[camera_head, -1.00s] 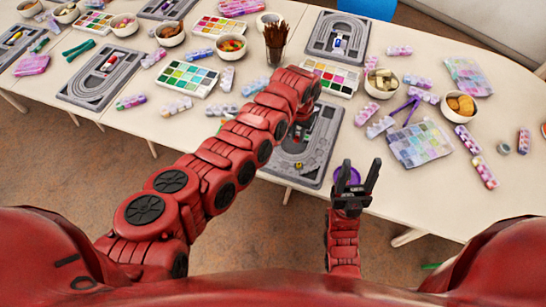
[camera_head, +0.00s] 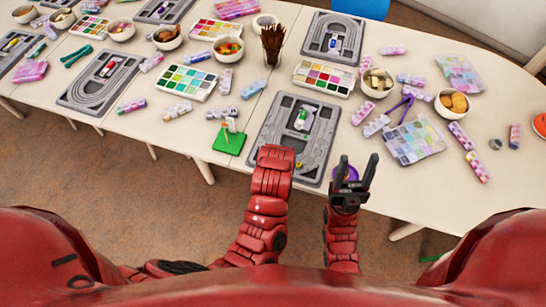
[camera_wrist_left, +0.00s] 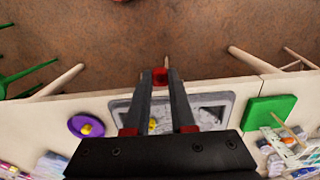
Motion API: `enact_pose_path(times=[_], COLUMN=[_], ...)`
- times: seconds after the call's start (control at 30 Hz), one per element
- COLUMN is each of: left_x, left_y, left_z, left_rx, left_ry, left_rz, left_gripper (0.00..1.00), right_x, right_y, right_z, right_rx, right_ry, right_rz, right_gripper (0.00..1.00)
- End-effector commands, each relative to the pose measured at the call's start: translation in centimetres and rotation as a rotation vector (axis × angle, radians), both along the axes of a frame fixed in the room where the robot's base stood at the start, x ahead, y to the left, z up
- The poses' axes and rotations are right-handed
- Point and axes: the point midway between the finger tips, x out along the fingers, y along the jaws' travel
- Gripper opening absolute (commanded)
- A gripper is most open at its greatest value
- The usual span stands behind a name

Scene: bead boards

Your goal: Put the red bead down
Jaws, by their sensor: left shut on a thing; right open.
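A small red bead (camera_wrist_left: 159,76) shows between the fingertips of my left gripper (camera_wrist_left: 160,78) in the left wrist view. The gripper is shut on it. Behind the bead I see floor beyond the table's front edge. In the head view my left arm hides this gripper and the bead. The near grey bead board (camera_head: 318,160) lies at the table's front edge, just past my left arm; it also shows in the left wrist view (camera_wrist_left: 217,104). A yellow bead (camera_wrist_left: 152,123) is seen on it. My right gripper (camera_head: 358,163) is open and empty, right of the board.
A purple dish (camera_wrist_left: 87,127) with a yellow bead sits beside the board, partly behind my right gripper in the head view. A green mat (camera_head: 229,140) lies left of the board. Paint sets, a brush cup (camera_head: 272,45) and bowls stand behind.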

Motion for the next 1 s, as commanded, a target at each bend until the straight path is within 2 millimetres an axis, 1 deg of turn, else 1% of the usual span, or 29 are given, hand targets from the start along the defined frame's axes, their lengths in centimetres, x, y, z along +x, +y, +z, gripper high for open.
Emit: enact_pose_path(times=[0.07,0.17,0.3,0.47,0.5,0.53,0.63,0.8,1.0], left_x=[0.8,3.2,7.0,11.0,11.4,11.8,13.3,14.9,15.5], left_y=[0.2,0.5,0.7,1.0,1.0,1.0,1.2,1.1,1.2], left_z=[-0.2,-0.6,-1.3,-1.7,-0.9,-0.8,-0.9,-1.2,-1.4], left_rx=[0.0,0.002,0.002,0.001,0.001,0.0,0.0,0.0,-0.001], left_ry=[-0.003,-0.004,-0.006,-0.007,0.0,0.0,-0.001,-0.002,0.0], left_rz=[0.002,0.003,0.002,0.004,0.002,0.002,0.004,0.0,0.002], left_gripper=[0.0,0.0,0.0,0.0,0.0,0.0,0.0,0.0,0.0], right_x=[0.0,0.0,0.0,0.0,0.0,0.0,0.0,0.0,0.0], right_y=[0.0,0.0,0.0,0.0,0.0,0.0,0.0,0.0,0.0], right_z=[-0.4,-1.4,-3.4,-6.1,-4.7,-4.4,-4.1,-3.6,-3.5], right_rx=[0.0,0.0,0.0,0.0,0.0,0.0,0.0,0.0,0.0], right_ry=[0.0,0.0,0.0,0.0,0.001,0.0,0.0,0.0,0.0], right_rz=[0.0,0.0,0.0,0.0,0.0,0.0,0.0,0.0,0.0], right_gripper=[0.55,0.55,0.55,0.55,0.55,0.55,0.55,0.55,0.55])
